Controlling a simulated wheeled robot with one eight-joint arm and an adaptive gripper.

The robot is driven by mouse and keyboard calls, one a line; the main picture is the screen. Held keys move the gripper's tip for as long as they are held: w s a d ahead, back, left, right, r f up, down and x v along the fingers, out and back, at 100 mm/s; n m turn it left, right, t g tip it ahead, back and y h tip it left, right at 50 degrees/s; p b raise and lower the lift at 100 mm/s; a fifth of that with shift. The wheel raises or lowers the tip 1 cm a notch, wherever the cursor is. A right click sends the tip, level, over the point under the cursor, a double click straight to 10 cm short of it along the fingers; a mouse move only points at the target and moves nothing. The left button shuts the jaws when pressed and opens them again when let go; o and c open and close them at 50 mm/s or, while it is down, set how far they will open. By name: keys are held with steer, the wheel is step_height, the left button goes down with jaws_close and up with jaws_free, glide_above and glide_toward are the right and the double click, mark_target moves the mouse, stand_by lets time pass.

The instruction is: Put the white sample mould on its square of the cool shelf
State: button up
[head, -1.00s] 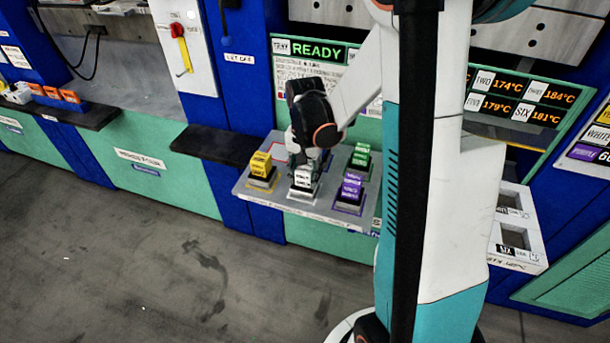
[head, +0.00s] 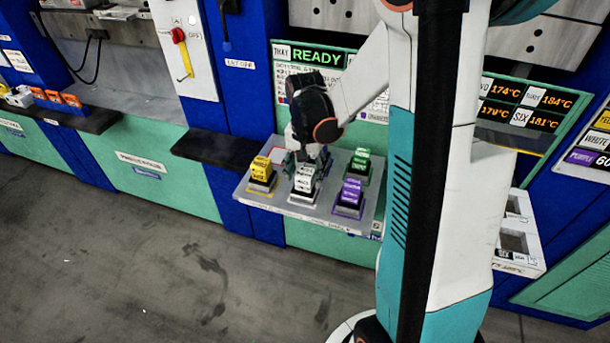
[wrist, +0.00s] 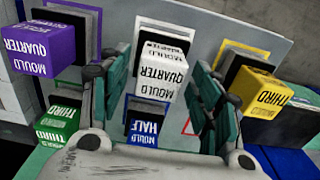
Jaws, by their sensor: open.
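The white mould (head: 305,178) stands upright on the grey cool shelf (head: 322,214), at its front edge between the yellow and purple moulds. In the wrist view the white mould (wrist: 162,72) carries the words "MOULD QUARTER" and sits over a pale-edged square. My gripper (head: 307,160) is open around and just above it. In the wrist view my gripper (wrist: 165,80) has one finger on each side of the mould, with gaps visible. The lower part of its square is partly hidden by the mould.
A yellow mould (head: 261,169) is to the left and a purple mould (head: 351,192) to the right. A green mould (head: 361,160) stands behind the purple one. A blue mould (wrist: 145,128) shows near my palm. A red-outlined square (wrist: 188,128) is bare.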

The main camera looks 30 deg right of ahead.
step_height(320, 180, up, 10)
steer(key=p, duration=0.3)
steer(key=shift+f, duration=0.15)
